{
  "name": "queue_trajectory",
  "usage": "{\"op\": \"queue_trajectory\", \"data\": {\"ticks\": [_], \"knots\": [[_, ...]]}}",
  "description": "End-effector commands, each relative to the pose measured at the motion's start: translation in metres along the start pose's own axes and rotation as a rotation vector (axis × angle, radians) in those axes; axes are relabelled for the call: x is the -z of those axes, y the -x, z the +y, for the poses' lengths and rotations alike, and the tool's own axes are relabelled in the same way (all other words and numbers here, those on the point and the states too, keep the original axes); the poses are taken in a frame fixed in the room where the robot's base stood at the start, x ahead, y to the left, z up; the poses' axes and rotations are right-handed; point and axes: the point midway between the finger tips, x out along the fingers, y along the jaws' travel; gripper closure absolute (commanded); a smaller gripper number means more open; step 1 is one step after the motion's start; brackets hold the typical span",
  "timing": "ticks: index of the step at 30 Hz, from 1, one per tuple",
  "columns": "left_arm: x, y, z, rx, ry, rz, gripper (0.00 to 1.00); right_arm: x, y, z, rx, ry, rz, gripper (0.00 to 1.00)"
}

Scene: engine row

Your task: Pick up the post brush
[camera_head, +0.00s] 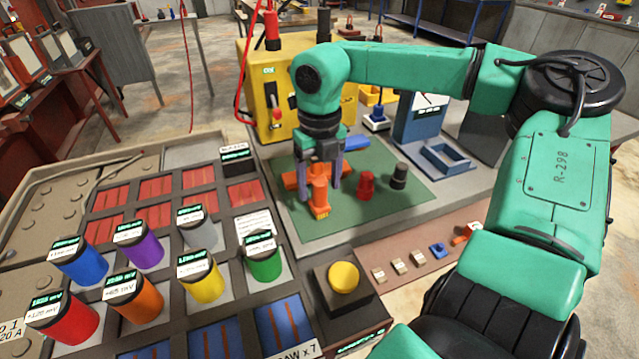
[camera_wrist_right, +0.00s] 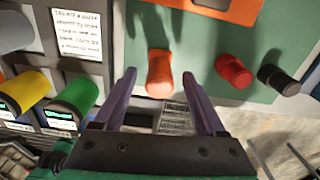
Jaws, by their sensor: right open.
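In the right wrist view the orange piece (camera_wrist_right: 160,75) shows between the tips of the open fingers (camera_wrist_right: 158,80), with no clear contact. I cannot tell for sure that it is the brush. My left gripper is not in view.
A red cap (camera_head: 366,185) and a black cap (camera_head: 399,176) stand close to the right of the gripper. A yellow box (camera_head: 258,90) stands behind. A tray of coloured cylinders (camera_head: 130,298) lies left, with a yellow button (camera_head: 343,277) in front.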

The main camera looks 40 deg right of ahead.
Motion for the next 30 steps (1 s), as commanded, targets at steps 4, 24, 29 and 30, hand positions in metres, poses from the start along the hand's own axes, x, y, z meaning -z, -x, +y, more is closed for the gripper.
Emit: {"op": "queue_trajectory", "data": {"ticks": [4,24,29,30], "knots": [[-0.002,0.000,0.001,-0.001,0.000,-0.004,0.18,0.000,0.000,0.000,0.000,0.000,0.000,0.69],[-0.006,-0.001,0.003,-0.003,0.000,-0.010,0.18,-0.002,0.044,0.000,0.001,-0.001,-0.007,1.00],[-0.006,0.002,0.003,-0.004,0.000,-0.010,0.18,-0.002,0.104,0.000,0.002,-0.004,-0.008,1.00],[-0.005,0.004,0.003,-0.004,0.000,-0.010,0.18,-0.001,0.120,0.000,0.002,-0.003,-0.008,1.00]]}}
